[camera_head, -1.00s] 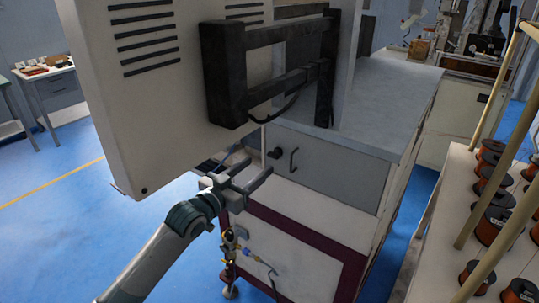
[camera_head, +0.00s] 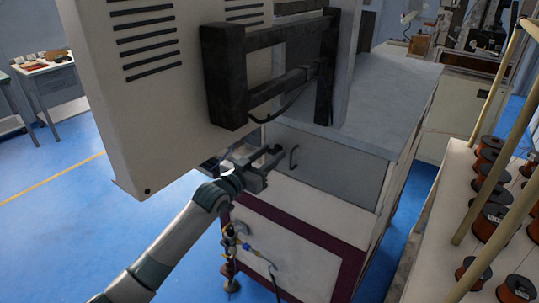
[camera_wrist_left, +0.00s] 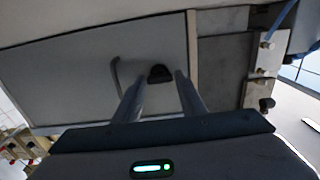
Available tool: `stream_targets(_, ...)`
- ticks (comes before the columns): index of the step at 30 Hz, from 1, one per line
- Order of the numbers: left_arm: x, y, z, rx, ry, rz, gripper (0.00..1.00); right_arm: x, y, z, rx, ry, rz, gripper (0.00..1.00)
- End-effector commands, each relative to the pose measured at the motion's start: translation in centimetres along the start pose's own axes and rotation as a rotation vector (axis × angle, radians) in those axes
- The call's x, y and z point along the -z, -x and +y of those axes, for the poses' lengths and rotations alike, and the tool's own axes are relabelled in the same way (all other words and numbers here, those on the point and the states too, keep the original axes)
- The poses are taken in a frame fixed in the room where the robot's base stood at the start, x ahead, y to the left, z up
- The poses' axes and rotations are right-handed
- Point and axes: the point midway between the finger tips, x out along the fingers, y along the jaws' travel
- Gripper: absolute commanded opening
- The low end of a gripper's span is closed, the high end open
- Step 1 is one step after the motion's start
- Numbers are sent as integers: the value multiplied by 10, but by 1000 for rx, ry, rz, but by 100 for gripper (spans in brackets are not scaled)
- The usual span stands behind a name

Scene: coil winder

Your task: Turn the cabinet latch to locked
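The cabinet latch is a dark knob (camera_wrist_left: 160,73) on the grey cabinet door (camera_wrist_left: 70,75), seen in the left wrist view. My left gripper (camera_wrist_left: 161,80) is open, with one finger on each side of the knob in that view. I cannot tell whether the fingertips reach around the knob or stop just short of it. In the head view my left gripper (camera_head: 268,160) is close to the door and hides the knob. A curved door handle (camera_head: 293,157) is just to the right of the gripper there. My right gripper is not in view.
A large pale panel (camera_head: 155,90) on a dark bracket (camera_head: 228,75) hangs above and left of my left gripper. Below the door are valve fittings (camera_head: 232,240). A rack with copper spools (camera_head: 490,220) stands at the right.

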Motion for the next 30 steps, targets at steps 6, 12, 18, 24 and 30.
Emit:
stream_targets(6, 0, 0, 0, 0, 0, 0, 9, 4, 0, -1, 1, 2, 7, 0)
stream_targets(12, 0, 0, 0, 0, 15, -1, 9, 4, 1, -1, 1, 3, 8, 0)
stream_targets(18, 0, 0, 0, 0, 75, -2, 9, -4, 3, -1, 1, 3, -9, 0)
stream_targets(24, 0, 0, -1, 1, 192, -2, 9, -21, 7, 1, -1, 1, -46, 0)
stream_targets(30, 0, 0, -1, 0, 360, -2, 9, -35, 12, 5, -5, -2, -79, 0)
